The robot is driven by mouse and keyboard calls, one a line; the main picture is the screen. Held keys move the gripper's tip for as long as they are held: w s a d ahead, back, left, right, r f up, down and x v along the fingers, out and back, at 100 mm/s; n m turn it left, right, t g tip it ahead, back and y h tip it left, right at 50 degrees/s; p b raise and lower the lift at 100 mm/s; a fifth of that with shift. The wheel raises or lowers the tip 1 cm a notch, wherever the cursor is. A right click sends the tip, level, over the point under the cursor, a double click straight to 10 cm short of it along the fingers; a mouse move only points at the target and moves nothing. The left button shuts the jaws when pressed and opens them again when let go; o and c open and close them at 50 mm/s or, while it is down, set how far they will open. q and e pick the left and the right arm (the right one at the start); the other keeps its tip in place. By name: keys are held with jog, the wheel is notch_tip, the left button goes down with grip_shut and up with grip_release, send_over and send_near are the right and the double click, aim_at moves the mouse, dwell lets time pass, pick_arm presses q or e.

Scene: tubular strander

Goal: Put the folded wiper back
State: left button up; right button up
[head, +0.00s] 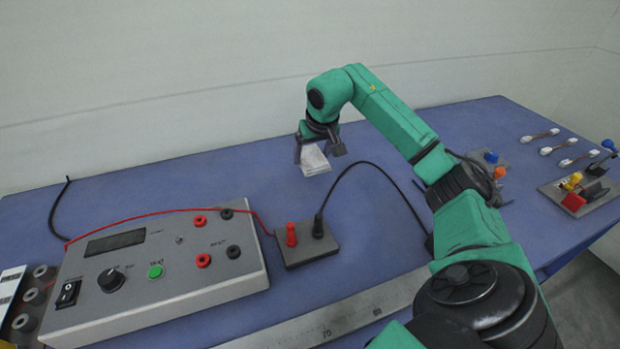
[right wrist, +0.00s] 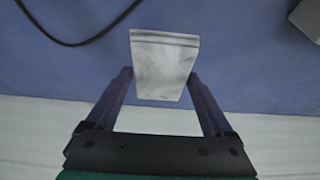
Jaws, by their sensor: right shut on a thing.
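The folded wiper (head: 314,159) is a small white folded cloth near the back edge of the blue table, in the middle of the head view. My right gripper (head: 320,150) is over it, fingers pointing down, shut on the wiper. In the right wrist view the wiper (right wrist: 164,66) sits between the two fingertips of my right gripper (right wrist: 164,84). I cannot tell whether the wiper touches the table. My left gripper is not in view.
A grey test box (head: 160,275) with a red lead stands front left. A small terminal block (head: 307,246) with red and black posts is beside it, its black cable arching right. A steel ruler (head: 330,322) lies in front. Small parts and a grey fixture (head: 590,195) are at the right.

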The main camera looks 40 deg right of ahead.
aim_at(316, 162)
notch_tip(316, 162, down, 8)
jog(key=shift+r+p, duration=0.25)
jog(key=shift+p, duration=0.05)
jog(key=o, duration=0.9)
jog(key=shift+f, duration=0.1)
jog(key=shift+r, duration=0.25)
jog(key=b+v, duration=0.1)
jog(key=v, duration=1.1)
jog(key=shift+s+a+f, duration=0.1)
jog(key=shift+a, duration=0.05)
